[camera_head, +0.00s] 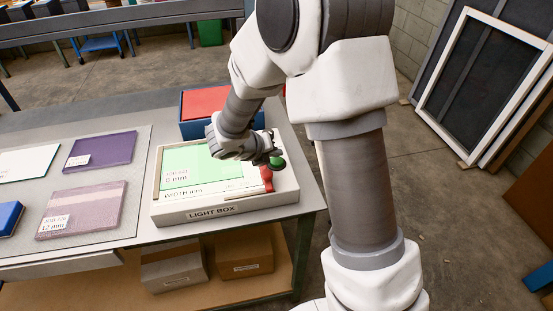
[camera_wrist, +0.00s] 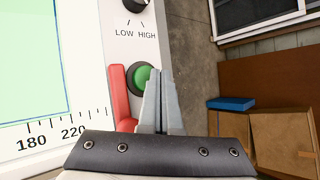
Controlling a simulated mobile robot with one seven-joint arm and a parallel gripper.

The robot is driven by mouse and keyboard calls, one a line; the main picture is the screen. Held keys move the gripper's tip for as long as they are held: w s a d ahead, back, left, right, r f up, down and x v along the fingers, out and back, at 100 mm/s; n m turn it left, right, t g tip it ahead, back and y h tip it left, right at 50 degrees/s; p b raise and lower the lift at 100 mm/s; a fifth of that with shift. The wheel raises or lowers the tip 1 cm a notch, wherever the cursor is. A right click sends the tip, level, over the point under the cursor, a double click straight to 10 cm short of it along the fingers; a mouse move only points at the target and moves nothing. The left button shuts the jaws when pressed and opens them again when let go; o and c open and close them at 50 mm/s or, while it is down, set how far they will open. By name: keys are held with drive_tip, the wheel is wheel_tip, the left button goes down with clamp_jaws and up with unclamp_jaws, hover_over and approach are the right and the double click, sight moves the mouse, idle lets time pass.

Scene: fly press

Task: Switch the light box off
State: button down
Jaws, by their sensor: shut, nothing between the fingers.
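The light box (camera_head: 200,213) stands at the right end of the table, with a green sheet (camera_head: 185,168) on its pale top. In the wrist view its control strip shows a round green button (camera_wrist: 143,78), a black LOW/HIGH knob (camera_wrist: 136,4) above it, and a red piece (camera_wrist: 120,98) left of the button. The green button (camera_head: 277,163) and the red piece (camera_head: 267,178) also show in the head view. My gripper (camera_wrist: 160,74) is shut and empty. Its fingertips overlap the right side of the green button in the wrist view; I cannot tell whether they touch it.
A blue box with a red top (camera_head: 205,103) stands behind the light box. Purple (camera_head: 103,149) and pinkish (camera_head: 82,209) sheets lie left of it. Cardboard boxes (camera_head: 245,252) sit on the shelf below. Floor right of the table is clear near its edge.

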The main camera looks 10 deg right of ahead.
sight(275, 163)
drive_tip(key=shift+f, duration=0.45)
drive_tip(key=shift+f+b, duration=0.15)
drive_tip(key=shift+b, duration=0.2)
drive_tip(key=shift+r+p, duration=0.65)
wheel_tip(275, 163, up, 6)
drive_tip(key=p, duration=0.6)
idle(0.3)
drive_tip(key=shift+r, duration=0.1)
